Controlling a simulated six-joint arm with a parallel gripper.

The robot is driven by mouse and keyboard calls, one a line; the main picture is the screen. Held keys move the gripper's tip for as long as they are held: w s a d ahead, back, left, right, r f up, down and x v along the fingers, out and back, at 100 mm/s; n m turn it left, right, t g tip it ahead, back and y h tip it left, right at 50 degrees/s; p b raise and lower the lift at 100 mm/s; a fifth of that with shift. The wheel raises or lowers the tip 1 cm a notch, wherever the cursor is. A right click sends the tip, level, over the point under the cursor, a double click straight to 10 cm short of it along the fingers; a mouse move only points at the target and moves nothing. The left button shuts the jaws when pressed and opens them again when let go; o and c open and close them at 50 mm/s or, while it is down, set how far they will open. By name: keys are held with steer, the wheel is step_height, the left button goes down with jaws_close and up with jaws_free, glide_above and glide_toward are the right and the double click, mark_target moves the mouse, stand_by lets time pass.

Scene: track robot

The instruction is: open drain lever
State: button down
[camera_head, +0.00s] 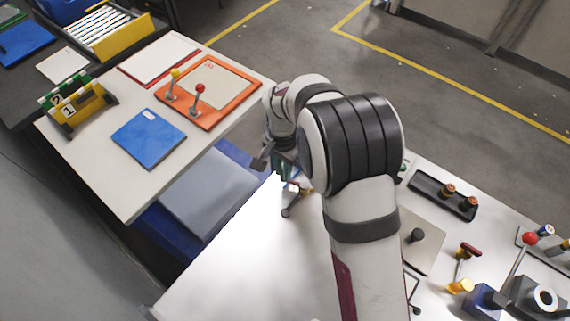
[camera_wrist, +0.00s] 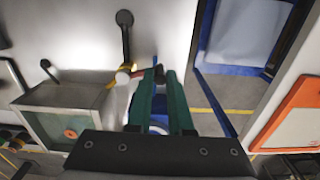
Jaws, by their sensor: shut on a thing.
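My gripper's two green fingers (camera_wrist: 160,80) reach forward in the wrist view, nearly parallel with a narrow gap between them. They are shut on a small dark piece (camera_wrist: 159,71) at their tips, which looks like the drain lever's handle; the fingers hide most of it. Beside the left fingertip is a small fitting (camera_wrist: 123,78) with white and yellow parts. A blue and white round part shows behind and between the fingers. In the head view my gripper (camera_head: 284,172) is low at the near table's far left edge, partly hidden by my arm.
The left table holds an orange board (camera_head: 232,104) with two knobbed levers and a blue pad (camera_head: 149,138). A black tray (camera_head: 428,186) lies right of my arm.

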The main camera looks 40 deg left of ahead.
steer(key=s+n, duration=0.1)
steer(key=n, duration=0.2)
steer(key=shift+s+d+n, duration=0.3)
steer(key=shift+s+d, duration=0.05)
steer(key=shift+d, duration=0.05)
steer(key=n, duration=0.1)
steer(key=s+d+n, duration=0.1)
steer(key=shift+n, duration=0.4)
steer(key=n, duration=0.1)
steer(key=d+n, duration=0.1)
steer(key=n, duration=0.1)
steer(key=shift+s+d, duration=0.1)
steer(key=shift+s, duration=0.3)
steer(key=shift+s+d+n, duration=0.1)
steer(key=shift+d+n, duration=0.25)
steer(key=shift+n, duration=0.4)
steer(key=shift+s+d+n, duration=0.1)
steer(key=shift+d+n, duration=0.2)
steer(key=shift+n, duration=0.45)
steer(key=shift+d, duration=0.1)
steer(key=c, duration=0.8)
jaws_free()
